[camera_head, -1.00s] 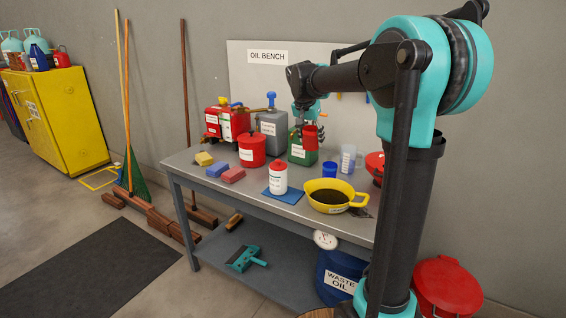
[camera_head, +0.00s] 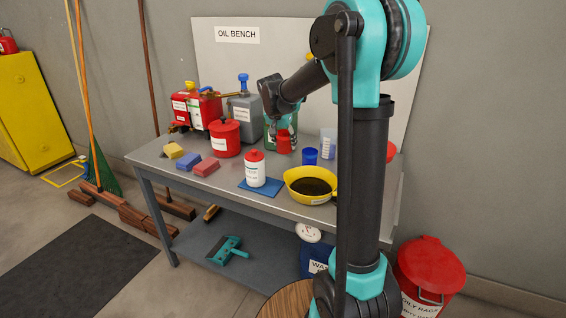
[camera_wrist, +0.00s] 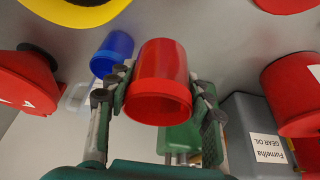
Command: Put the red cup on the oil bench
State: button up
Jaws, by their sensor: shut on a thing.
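The red cup (camera_wrist: 160,80) is between the fingers of my gripper (camera_wrist: 165,95) in the wrist view, and the fingers are shut on its sides. In the head view the red cup (camera_head: 283,146) hangs below my gripper (camera_head: 284,135), over the back middle of the oil bench (camera_head: 225,191). I cannot tell whether its base touches the bench top. A blue cup (camera_head: 310,156) stands just right of it, and a green can (camera_head: 272,138) is partly hidden behind my gripper.
A yellow drain pan (camera_head: 292,186) with dark liquid and a white bottle (camera_head: 258,170) stand in front. A red can (camera_head: 225,138) and a grey gear oil can (camera_head: 246,120) stand to the left. A clear measuring jug (camera_head: 328,143) stands at right. Sponges lie near the left end.

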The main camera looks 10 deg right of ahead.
aim_at(281, 150)
notch_tip(281, 150, down, 9)
jog(key=shift+f, duration=0.15)
dwell(0.4)
jog(key=o, duration=1)
jog(key=v, duration=1.2)
jog(key=shift+s, duration=0.1)
